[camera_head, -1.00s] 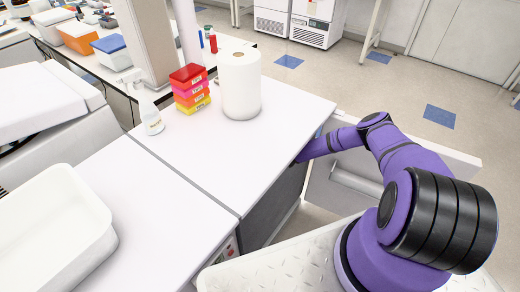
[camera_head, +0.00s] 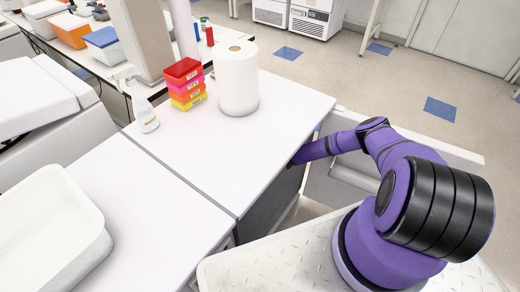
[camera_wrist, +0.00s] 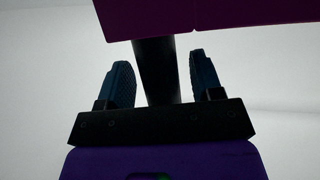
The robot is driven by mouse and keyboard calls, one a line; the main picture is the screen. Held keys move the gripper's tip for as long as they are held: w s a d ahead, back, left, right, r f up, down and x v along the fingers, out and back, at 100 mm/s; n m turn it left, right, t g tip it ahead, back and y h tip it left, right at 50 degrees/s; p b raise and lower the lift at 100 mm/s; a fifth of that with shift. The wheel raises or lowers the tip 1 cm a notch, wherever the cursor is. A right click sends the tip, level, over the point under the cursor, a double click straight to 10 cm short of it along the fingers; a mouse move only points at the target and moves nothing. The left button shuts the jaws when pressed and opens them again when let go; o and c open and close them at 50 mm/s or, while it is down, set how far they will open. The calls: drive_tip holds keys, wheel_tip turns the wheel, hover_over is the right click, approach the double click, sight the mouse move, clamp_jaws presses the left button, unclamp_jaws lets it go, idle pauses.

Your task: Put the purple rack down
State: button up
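A dark purple-magenta block, which looks like the purple rack (camera_wrist: 235,14), fills the top of the wrist view; only its lower edge shows. My gripper (camera_wrist: 163,75) has its two dark blue fingers apart, below that edge in the picture. A dark post (camera_wrist: 158,70) runs between the fingers up to the block, with a narrow gap to the finger on each side. I see no finger pressed on the block. In the head view my arm reaches down past the right side of the bench, which hides the gripper and rack.
The white bench (camera_head: 220,150) is clear in its middle. A paper towel roll (camera_head: 237,80), stacked coloured boxes (camera_head: 185,85) and a spray bottle (camera_head: 144,110) stand at its back. A white tub (camera_head: 45,235) is at left. A pale panel (camera_head: 345,185) stands beside my arm.

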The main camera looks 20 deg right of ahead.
drive_tip(key=shift+s+r, duration=0.15)
drive_tip(key=shift+r, duration=0.05)
drive_tip(key=v, duration=1.1)
drive_tip(key=shift+s, duration=0.4)
drive_tip(key=shift+d+r, duration=0.1)
drive_tip(key=shift+d, duration=0.05)
